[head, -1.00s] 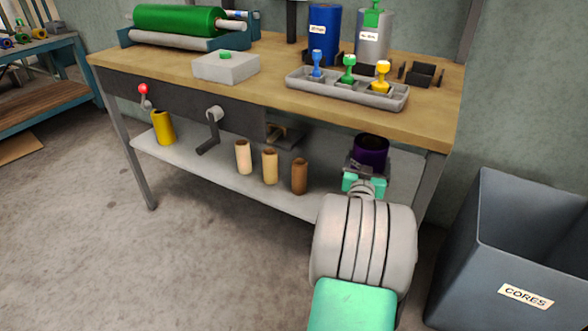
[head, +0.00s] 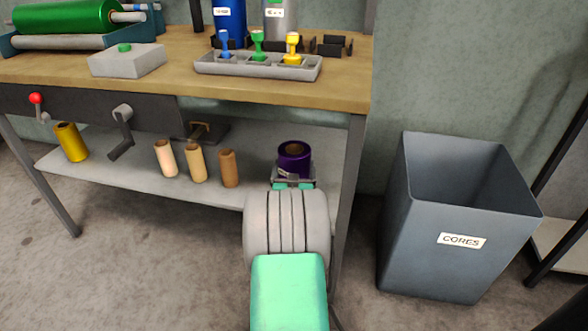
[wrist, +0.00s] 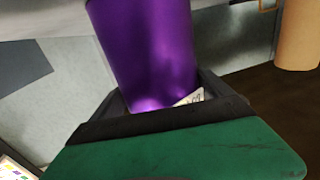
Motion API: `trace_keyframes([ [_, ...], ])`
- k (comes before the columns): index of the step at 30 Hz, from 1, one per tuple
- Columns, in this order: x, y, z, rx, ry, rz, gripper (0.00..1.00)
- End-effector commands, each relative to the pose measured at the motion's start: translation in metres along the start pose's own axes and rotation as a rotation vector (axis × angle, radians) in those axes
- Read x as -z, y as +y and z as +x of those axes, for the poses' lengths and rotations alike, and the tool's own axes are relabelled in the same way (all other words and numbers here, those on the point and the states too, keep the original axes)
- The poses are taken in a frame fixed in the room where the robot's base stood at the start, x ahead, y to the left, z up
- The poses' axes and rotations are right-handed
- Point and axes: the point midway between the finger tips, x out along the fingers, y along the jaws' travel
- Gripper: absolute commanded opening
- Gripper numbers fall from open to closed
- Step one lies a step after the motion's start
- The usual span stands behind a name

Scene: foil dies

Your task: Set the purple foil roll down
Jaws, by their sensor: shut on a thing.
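The purple foil roll (head: 294,158) stands upright at the right end of the lower shelf area, with its brown core showing at the top. My gripper (head: 294,176) reaches in from the front and is shut on the lower part of the roll. In the wrist view the roll (wrist: 148,50) fills the upper middle, between the dark fingers of my gripper (wrist: 160,112). A small white label shows at its lower right. I cannot tell whether the roll's base touches the shelf.
The lower shelf (head: 110,172) also bears a yellow roll (head: 71,142) and brown cores (head: 196,162) left of my gripper. The bench top (head: 150,85) overhangs the shelf. A bench leg (head: 348,180) stands just right of the roll. A grey CORES bin (head: 440,270) stands further right.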

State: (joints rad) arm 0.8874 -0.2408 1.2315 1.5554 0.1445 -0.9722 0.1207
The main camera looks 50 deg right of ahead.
Motion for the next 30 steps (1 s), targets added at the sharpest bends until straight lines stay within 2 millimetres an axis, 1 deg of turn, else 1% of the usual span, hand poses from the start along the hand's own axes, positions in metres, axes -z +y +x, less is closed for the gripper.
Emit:
trace_keyframes([
  [1, -0.002, 0.000, 0.000, 0.000, 0.000, 0.000, 0.91],
  [4, -0.001, 0.000, 0.000, 0.000, -0.001, 0.000, 0.99],
  [5, -0.001, 0.000, 0.000, 0.000, -0.001, 0.000, 1.00],
  [11, -0.001, 0.000, 0.000, 0.000, -0.001, 0.000, 1.00],
  [14, 0.006, 0.000, 0.000, 0.000, 0.000, 0.000, 1.00],
  [17, 0.005, -0.001, -0.017, 0.001, -0.003, 0.000, 1.00],
  [20, 0.006, -0.002, -0.043, 0.003, -0.002, -0.001, 1.00],
  [22, 0.007, -0.002, -0.063, 0.004, -0.002, -0.002, 1.00],
  [25, 0.004, -0.002, -0.088, 0.005, 0.000, -0.002, 1.00],
  [27, 0.003, -0.002, -0.100, 0.005, 0.001, -0.001, 1.00],
  [30, 0.002, -0.002, -0.112, 0.004, 0.000, -0.001, 1.00],
])
